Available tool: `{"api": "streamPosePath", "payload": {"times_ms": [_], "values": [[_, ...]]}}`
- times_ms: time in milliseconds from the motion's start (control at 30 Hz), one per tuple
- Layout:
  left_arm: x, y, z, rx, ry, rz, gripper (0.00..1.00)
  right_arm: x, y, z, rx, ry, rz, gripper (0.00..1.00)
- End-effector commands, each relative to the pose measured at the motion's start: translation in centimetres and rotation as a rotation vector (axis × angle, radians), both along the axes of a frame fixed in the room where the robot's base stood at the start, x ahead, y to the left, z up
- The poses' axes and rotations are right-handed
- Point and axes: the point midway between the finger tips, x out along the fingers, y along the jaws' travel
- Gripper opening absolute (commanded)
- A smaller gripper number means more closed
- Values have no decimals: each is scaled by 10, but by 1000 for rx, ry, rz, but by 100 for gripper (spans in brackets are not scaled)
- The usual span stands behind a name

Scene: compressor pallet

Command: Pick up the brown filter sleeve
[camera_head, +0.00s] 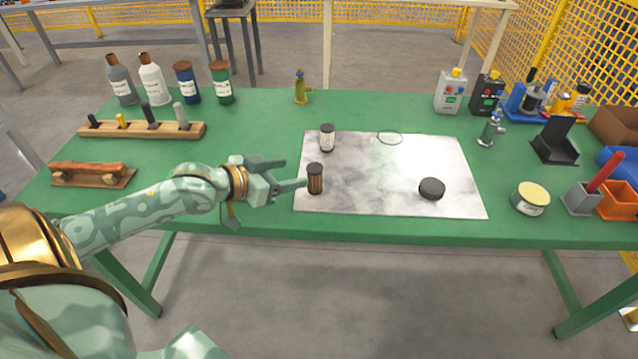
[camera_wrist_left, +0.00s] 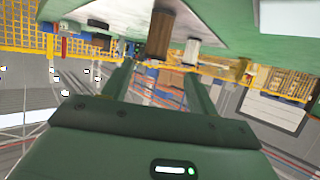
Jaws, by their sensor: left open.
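The brown filter sleeve (camera_head: 315,179) stands upright near the left front of the pale marbled mat (camera_head: 390,207). It is a short cylinder with a dark top. My left gripper (camera_head: 292,174) is open, with its fingers pointing right and the tips close to the left side of the sleeve. In the left wrist view, the brown sleeve (camera_wrist_left: 160,33) shows beyond the two spread fingers (camera_wrist_left: 158,82), with nothing between them. I cannot tell whether a fingertip touches it. My right gripper does not show.
A white cylinder with dark ends (camera_head: 327,138) stands just behind the sleeve on the mat. A dark round puck (camera_head: 432,188) and a thin ring (camera_head: 390,138) lie farther right. A wooden peg rack (camera_head: 142,130) and several bottles are at the left. The mat's middle is clear.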

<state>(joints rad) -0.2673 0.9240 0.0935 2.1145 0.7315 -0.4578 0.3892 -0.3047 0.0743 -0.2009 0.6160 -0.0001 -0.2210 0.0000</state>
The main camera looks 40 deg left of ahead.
Motion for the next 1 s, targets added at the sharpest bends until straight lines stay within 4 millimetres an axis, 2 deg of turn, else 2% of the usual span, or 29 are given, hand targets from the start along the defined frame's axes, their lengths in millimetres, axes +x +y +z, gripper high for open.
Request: {"api": "streamPosePath", "payload": {"times_ms": [167,400,533,800,833,1000], "values": [[13,-4,-6,-1,-1,-1,59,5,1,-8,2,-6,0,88],[39,-18,-24,-1,0,-1,59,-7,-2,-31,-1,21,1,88],[53,-22,-28,-1,1,0,59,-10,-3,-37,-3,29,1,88],[57,-23,-25,2,0,-1,59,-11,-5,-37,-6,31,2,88],[57,-23,-25,2,0,-1,56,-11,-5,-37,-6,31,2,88],[57,-23,-26,2,0,-1,11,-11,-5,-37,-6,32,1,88]]}}
